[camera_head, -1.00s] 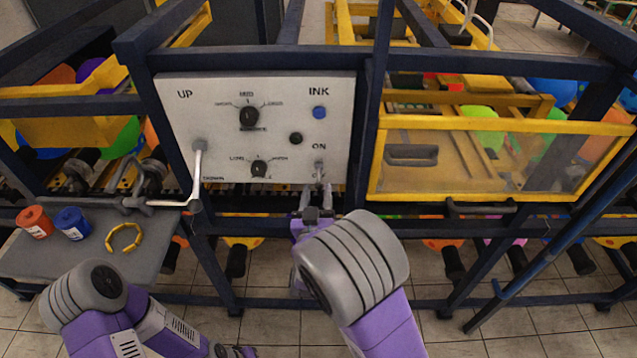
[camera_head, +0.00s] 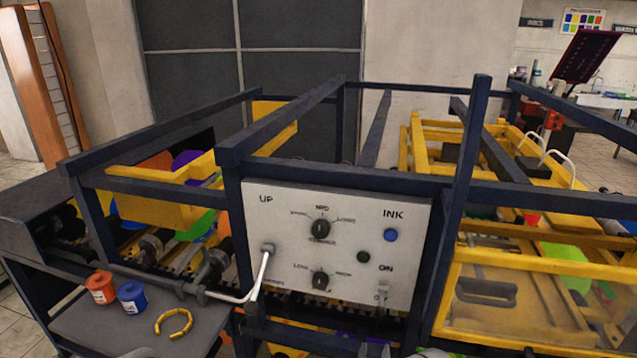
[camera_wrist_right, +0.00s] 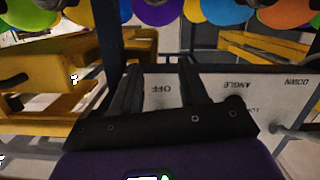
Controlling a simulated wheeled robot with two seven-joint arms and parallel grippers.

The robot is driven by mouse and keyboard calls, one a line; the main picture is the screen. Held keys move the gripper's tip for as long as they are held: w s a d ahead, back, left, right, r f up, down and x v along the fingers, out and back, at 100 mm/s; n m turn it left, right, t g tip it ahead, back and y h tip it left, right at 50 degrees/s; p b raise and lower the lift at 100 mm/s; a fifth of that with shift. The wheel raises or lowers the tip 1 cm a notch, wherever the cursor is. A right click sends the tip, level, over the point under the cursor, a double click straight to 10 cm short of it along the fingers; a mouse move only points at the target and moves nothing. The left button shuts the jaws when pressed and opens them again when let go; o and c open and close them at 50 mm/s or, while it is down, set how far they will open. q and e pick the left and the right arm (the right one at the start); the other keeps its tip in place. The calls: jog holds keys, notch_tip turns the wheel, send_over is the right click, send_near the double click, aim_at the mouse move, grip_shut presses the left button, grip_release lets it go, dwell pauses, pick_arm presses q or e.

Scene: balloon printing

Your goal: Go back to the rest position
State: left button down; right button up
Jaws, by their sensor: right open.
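My right gripper (camera_head: 374,350) shows only as grey tips at the bottom edge of the head view, just below the control panel (camera_head: 290,225). In the right wrist view the two dark fingers of my right gripper (camera_wrist_right: 163,75) are apart with nothing held between them. The white panel (camera_wrist_right: 163,82) shows behind them, its lettering upside down, with "OFF" between the fingers. The small ON switch (camera_head: 383,292) sits at the panel's lower right, apart from the gripper in the head view. My left gripper is out of view.
A white-handled lever (camera_head: 260,275) sticks out at the panel's left. A grey side table (camera_head: 90,325) holds a red jar (camera_head: 101,287), a blue jar (camera_head: 132,297) and a yellow ring (camera_head: 174,323). Dark blue frame bars and a yellow-framed clear door (camera_head: 510,338) surround the panel.

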jog(key=s+d+f+g+y+b, duration=0.1)
jog(key=s+f+g, duration=0.1)
jog(key=f, duration=0.5)
jog(key=s+f+g+y, duration=0.1)
jog(key=f+g, duration=0.2)
jog(key=f, duration=0.4)
jog(key=s+a+f+g+y, duration=0.2)
jog(key=s+f+g, duration=0.1)
jog(key=s+f, duration=0.2)
jog(key=s+a+f+m+g+y+b, duration=0.1)
jog(key=s+f+g+y, duration=0.1)
jog(key=s+f, duration=0.4)
jog(key=s+a+f+g+y+b, duration=0.1)
jog(key=s+a+f+g+y, duration=0.1)
jog(key=s+f+g, duration=0.3)
jog(key=s, duration=0.4)
jog(key=shift+a+f+y, duration=0.3)
jog(key=shift+f, duration=0.05)
jog(key=shift+d+m, duration=0.1)
jog(key=shift+m, duration=0.2)
